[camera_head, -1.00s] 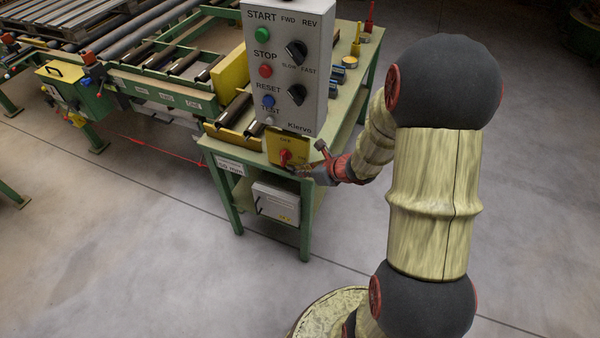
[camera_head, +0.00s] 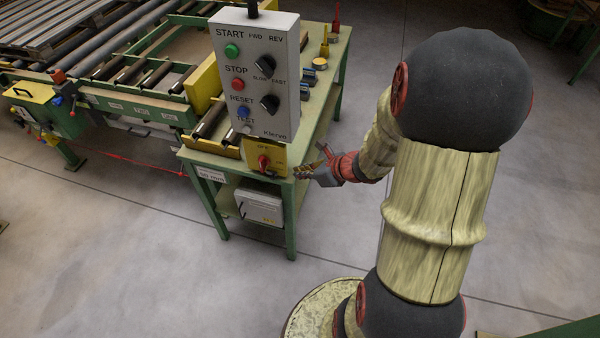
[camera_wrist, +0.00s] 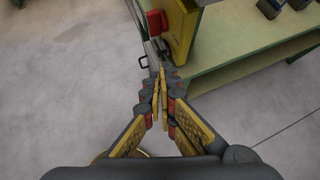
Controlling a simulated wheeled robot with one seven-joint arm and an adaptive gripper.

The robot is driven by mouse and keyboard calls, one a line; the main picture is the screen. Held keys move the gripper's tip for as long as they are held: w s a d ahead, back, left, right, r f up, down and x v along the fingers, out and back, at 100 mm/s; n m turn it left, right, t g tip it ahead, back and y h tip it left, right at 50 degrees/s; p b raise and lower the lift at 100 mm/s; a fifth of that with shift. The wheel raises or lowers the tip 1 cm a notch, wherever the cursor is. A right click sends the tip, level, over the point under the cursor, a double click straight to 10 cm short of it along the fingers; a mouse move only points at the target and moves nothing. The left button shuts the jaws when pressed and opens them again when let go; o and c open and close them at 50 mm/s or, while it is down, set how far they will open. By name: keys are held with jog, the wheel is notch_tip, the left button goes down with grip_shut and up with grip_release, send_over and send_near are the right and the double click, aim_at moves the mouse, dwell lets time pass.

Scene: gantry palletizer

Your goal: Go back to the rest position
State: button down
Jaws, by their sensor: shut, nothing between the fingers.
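My gripper (camera_head: 304,172) is shut and empty in the head view, just to the right of the yellow switch plate (camera_head: 254,152) with its red knob (camera_head: 264,162). A small gap shows between the fingertips and the plate. In the wrist view, the fingers of my gripper (camera_wrist: 160,72) meet in the middle, with bare floor under them. The plate's edge (camera_wrist: 185,30) and the red knob (camera_wrist: 156,22) are at the top, ahead and beside the fingertips.
Roller conveyors (camera_head: 150,75) stand at the left. The floor (camera_head: 335,235) in front of and right of the table is clear.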

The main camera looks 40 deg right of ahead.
dwell(0.3)
jog(key=s+a+r+n+g+y, duration=0.1)
jog(key=s+a+r+n+g, duration=0.2)
jog(key=s+a+n, duration=0.5)
jog(key=s+a+r+n+g, duration=0.3)
jog(key=s+n, duration=0.1)
jog(key=n, duration=0.8)
jog(key=s+a+r+n+t+h, duration=0.1)
jog(key=s+a+r+n+h, duration=0.1)
jog(key=r+n, duration=0.4)
jog(key=s+a+r+n+t+h, duration=0.1)
jog(key=s+a+r+n+h, duration=0.1)
jog(key=r+n, duration=0.4)
notch_tip(320, 180, up, 3)
jog(key=shift+s+a+r+t, duration=0.15)
jog(key=shift+s+a+t, duration=0.15)
jog(key=shift+a, duration=0.15)
